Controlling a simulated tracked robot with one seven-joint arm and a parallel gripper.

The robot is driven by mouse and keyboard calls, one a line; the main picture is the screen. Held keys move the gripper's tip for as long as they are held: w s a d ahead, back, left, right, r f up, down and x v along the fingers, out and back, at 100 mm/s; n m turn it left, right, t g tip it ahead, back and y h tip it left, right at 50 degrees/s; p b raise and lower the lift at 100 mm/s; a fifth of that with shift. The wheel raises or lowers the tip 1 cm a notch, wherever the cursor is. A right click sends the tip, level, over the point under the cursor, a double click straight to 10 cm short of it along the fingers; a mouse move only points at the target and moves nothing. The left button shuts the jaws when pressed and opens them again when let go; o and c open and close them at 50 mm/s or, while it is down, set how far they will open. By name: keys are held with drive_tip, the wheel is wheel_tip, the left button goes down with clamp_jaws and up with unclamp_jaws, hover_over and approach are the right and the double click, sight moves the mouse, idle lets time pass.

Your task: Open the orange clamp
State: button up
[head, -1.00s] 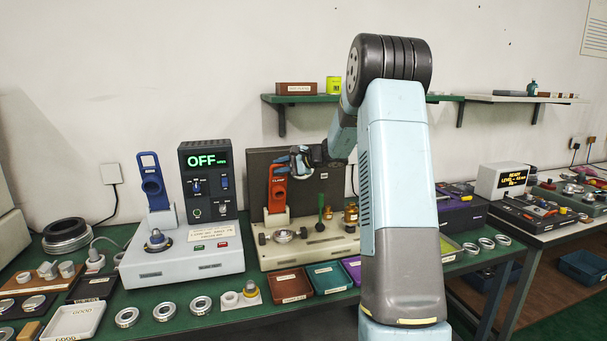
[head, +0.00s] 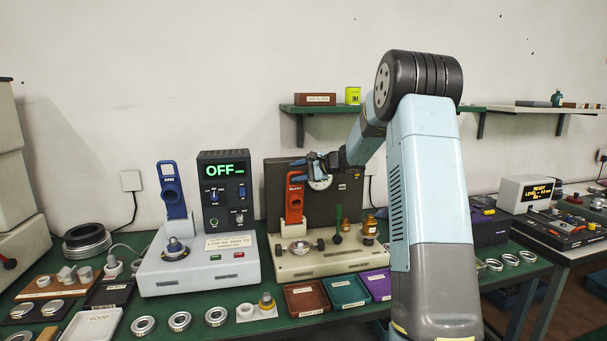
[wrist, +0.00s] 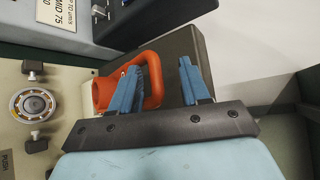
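The orange clamp (head: 294,203) stands upright on the beige fixture with a round bearing seat (head: 299,247) in front of it. My gripper (head: 304,168) is at the clamp's upper end, on its right side. In the wrist view the clamp's orange loop handle (wrist: 153,88) lies by my blue fingers (wrist: 162,72). The fingers are apart. The left finger overlaps the loop, and the right finger is clear of it to the right. I cannot tell whether the left finger touches the loop or passes through it. The wrist view also shows the bearing seat (wrist: 34,105).
A grey tester with a blue clamp (head: 172,190) and an "OFF" display (head: 224,169) stands to the left. A dark panel (head: 345,190) rises behind the orange clamp. Small trays (head: 306,297) lie in front.

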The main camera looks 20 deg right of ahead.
drive_tip(key=shift+w+a+f, duration=0.15)
drive_tip(key=shift+a+f, duration=0.1)
drive_tip(key=shift+a, duration=0.2)
drive_tip(key=shift+d, duration=0.1)
drive_tip(key=shift+s+d+r, duration=0.1)
drive_tip(key=shift+s+d, duration=0.25)
drive_tip(key=shift+d, duration=0.1)
drive_tip(key=v, duration=1.3)
